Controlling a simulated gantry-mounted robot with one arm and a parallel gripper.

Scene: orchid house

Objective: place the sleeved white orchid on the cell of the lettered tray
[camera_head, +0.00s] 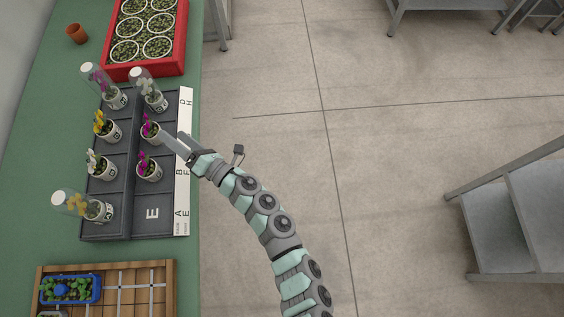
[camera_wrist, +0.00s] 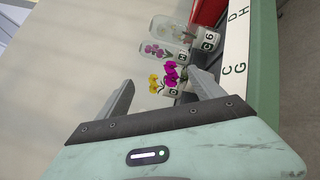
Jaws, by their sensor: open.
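The sleeved white orchid (camera_head: 152,92) stands in a clear sleeve in the far right cell of the grey lettered tray (camera_head: 133,205). It also shows at the top of the wrist view (camera_wrist: 203,42). The near right cell (camera_head: 152,214), marked E, is bare. My gripper (camera_head: 172,140) is open and empty, at the tray's right side beside a magenta orchid (camera_head: 150,130) without a sleeve. In the wrist view my gripper (camera_wrist: 163,80) has its fingers apart, with the magenta (camera_wrist: 171,73) and yellow flowers showing between them. I cannot tell its height above the tray.
A sleeved purple orchid (camera_head: 106,88) stands left of the white one. Yellow, white and magenta orchids fill other cells, and a sleeved yellow one (camera_head: 82,205) leans left at the near end. A red crate (camera_head: 115,70) lies behind, a wooden tray (camera_head: 110,267) in front.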

